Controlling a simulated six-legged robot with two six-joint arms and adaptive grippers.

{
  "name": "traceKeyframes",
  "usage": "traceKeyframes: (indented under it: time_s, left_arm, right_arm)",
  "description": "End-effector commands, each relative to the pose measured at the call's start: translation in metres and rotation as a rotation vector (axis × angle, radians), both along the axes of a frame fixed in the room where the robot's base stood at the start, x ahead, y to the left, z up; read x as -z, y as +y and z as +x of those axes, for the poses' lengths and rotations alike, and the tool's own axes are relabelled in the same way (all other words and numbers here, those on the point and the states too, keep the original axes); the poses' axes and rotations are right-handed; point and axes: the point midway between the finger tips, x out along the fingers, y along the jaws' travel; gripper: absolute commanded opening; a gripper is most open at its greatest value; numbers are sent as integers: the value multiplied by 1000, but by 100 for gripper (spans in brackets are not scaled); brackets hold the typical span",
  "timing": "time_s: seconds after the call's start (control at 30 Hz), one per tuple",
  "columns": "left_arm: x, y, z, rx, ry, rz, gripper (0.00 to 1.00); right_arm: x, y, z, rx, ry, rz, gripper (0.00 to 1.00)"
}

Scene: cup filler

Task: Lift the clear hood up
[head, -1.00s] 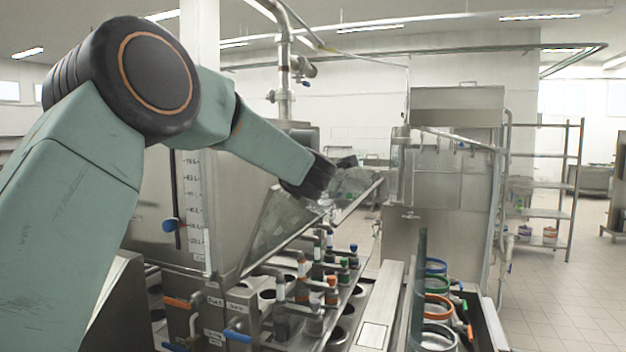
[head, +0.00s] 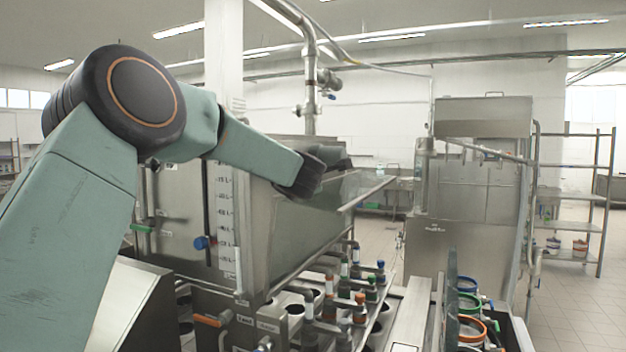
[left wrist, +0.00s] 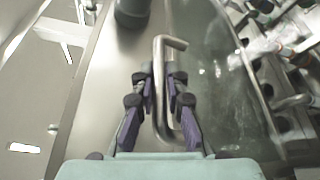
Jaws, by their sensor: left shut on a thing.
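In the head view my left arm reaches over the tank to the hood, and the fingers are largely hidden behind the wrist. My right gripper is in neither view.
Taps with coloured caps (head: 371,281) stand in rows below the hood. The steel tank (head: 275,235) with a level scale is close under my left arm. Coloured-rimmed containers (head: 472,330) sit at the lower right.

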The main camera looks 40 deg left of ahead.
Motion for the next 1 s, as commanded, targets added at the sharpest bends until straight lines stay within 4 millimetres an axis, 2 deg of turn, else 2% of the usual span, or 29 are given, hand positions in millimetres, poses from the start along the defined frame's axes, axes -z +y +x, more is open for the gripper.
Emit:
traceKeyframes:
  time_s: [0.37,0.4,0.63,1.0]
  left_arm:
    - [-2,3,-1,-2,-3,1,0]
    - [-2,3,-1,-2,-3,1,16]
    - [-1,3,-1,-1,-2,1,35]
    - [-2,1,-3,1,-1,1,36]
  right_arm:
    - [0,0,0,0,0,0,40]
    - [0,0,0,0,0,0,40]
    - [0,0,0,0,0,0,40]
    - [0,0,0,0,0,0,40]
